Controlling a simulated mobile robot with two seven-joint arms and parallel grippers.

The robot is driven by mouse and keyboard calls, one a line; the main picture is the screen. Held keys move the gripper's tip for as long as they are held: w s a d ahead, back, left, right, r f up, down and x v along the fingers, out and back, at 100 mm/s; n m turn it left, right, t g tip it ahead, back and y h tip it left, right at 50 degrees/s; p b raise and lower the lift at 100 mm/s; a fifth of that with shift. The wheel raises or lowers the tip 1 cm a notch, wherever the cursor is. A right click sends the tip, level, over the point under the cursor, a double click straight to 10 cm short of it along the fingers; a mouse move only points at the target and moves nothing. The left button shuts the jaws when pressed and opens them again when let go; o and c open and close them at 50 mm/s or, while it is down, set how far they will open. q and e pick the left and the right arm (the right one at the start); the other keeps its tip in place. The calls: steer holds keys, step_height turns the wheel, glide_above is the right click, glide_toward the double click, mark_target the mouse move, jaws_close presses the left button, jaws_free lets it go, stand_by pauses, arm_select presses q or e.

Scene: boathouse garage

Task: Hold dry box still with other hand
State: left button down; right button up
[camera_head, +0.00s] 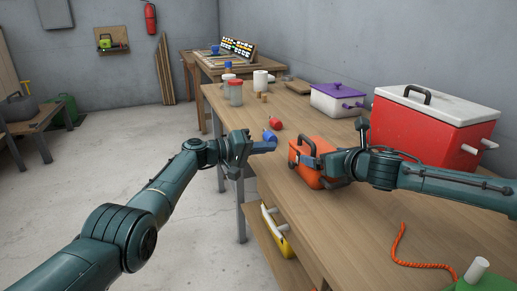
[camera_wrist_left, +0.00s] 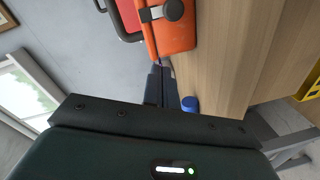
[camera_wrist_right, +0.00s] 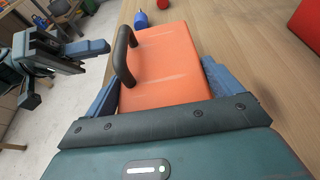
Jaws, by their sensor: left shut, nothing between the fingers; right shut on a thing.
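The orange dry box (camera_head: 318,145) sits on the long wooden table near its front edge. It also shows in the left wrist view (camera_wrist_left: 176,36) and fills the middle of the right wrist view (camera_wrist_right: 172,62), where its dark handle (camera_wrist_right: 124,55) is visible. My right gripper (camera_head: 316,164) is shut on the dry box, with one blue finger on each side of it. My left gripper (camera_head: 268,146) is shut and empty, at the table's front edge to the left of the box and apart from it.
A red cooler (camera_head: 425,125) and a purple-lidded box (camera_head: 335,100) stand behind. An orange rope (camera_head: 400,250) lies at the front right. A yellow case (camera_head: 274,230) is on the lower shelf.

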mark_target(294, 165)
arm_select(q)
steer(key=shift+w+d, duration=0.1)
steer(key=shift+d, duration=0.45)
steer(key=shift+s+d+f, duration=0.1)
steer(key=shift+s+f, duration=0.1)
steer(key=shift+f, duration=0.2)
steer(key=shift+s+d+f, duration=0.3)
steer(key=shift+s+d, duration=0.15)
steer(key=shift+s, duration=0.1)
steer(key=shift+s+d+f, duration=0.25)
steer(key=shift+s+d, duration=0.2)
steer(key=shift+s, duration=0.1)
steer(key=shift+s+d, duration=0.1)
steer(key=shift+s+d, duration=0.35)
steer(key=shift+s, duration=0.35)
steer(key=shift+s+d, duration=0.3)
steer(key=shift+s, duration=0.4)
